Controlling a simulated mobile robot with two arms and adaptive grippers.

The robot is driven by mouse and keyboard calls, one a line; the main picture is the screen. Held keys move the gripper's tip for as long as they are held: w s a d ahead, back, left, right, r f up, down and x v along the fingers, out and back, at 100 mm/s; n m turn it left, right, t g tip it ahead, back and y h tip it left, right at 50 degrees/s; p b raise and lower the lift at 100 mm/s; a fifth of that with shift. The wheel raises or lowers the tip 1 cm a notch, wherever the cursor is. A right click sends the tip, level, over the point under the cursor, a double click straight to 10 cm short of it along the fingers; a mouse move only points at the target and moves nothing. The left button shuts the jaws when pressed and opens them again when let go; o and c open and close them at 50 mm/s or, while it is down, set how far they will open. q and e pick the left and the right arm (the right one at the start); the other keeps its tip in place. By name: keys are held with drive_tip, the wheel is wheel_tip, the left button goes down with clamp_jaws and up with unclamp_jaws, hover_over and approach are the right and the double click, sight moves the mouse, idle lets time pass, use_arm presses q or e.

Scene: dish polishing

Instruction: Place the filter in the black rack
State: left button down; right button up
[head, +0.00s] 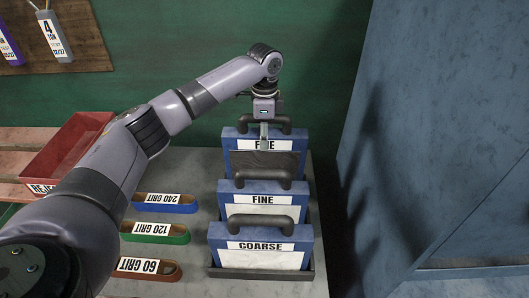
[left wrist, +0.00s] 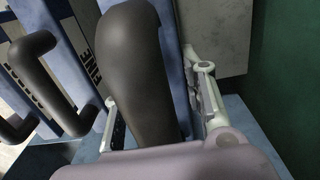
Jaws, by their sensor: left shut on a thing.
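My left gripper (head: 264,134) reaches over from the left and is shut on the dark handle of the rearmost filter (head: 282,163), a blue-framed block with a dark panel and a label partly covered by the gripper. In the left wrist view the handle of this filter (left wrist: 132,50) stands between the two fingers of the gripper (left wrist: 155,100). The filter is upright at the back end of the black rack (head: 262,274), behind the other filters. Its lower edge is hidden, so I cannot tell whether it rests on the rack floor. My right gripper is not in view.
A second FINE filter (head: 264,211) and a COARSE filter (head: 262,259) stand upright in the rack in front. Left of the rack are the 240 (head: 166,208), 120 (head: 155,239) and 60 grit (head: 148,275) belts. A red reject bin (head: 75,143) is further left. A blue cabinet (head: 440,120) stands right.

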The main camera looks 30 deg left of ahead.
sight(264, 154)
use_arm(q)
wheel_tip(264, 154, down, 6)
drive_tip(key=shift+f+p, duration=0.25)
drive_tip(key=shift+p, duration=0.3)
drive_tip(key=shift+f, duration=0.35)
drive_tip(key=c, duration=1)
unclamp_jaws()
wheel_tip(264, 154, up, 12)
drive_tip(key=shift+r+b, duration=0.1)
drive_tip(key=shift+b, duration=1)
